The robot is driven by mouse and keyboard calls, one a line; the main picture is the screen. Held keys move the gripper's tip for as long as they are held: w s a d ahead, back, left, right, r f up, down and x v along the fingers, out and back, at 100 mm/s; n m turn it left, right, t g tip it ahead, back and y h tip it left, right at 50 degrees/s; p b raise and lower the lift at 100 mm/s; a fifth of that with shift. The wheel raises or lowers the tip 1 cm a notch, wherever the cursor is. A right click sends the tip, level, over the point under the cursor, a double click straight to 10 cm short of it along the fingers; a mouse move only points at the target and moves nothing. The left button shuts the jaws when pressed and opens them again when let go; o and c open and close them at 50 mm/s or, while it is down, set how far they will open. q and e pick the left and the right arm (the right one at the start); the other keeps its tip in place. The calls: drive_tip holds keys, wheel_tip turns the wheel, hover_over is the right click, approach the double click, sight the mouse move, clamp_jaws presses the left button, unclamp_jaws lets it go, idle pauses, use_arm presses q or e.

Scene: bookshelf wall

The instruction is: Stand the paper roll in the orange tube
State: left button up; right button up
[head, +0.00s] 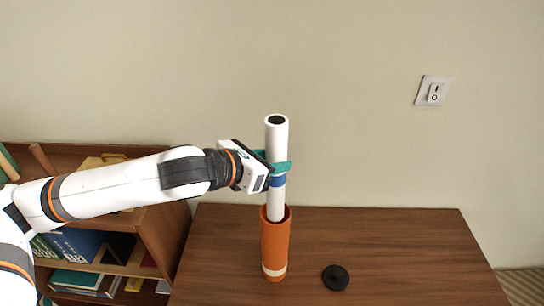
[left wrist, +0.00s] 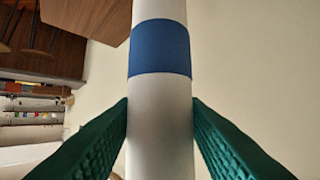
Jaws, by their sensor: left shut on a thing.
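The white paper roll (head: 276,204) stands upright with a blue band and a dark hollow top end. Its lower end is inside the mouth of the orange tube (head: 275,245), which stands upright on the wooden desk top. How deep the roll reaches is hidden by the tube wall. My left gripper (head: 279,168) is shut on the roll just above the blue band. In the left wrist view the green fingers press on both sides of the white roll (left wrist: 160,115), with the blue band further along it. My right gripper is not in view.
A black round cap (head: 335,277) lies on the wooden desk (head: 400,245), right of the tube. A low bookshelf (head: 160,235) with books stands at the left. A light switch (head: 433,91) is on the wall. The desk's right side is clear.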

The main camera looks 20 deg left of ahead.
use_arm(q)
wheel_tip(320, 180, down, 5)
drive_tip(key=shift+r+b, duration=0.2)
drive_tip(key=shift+b, duration=0.95)
drive_tip(key=o, duration=1.1)
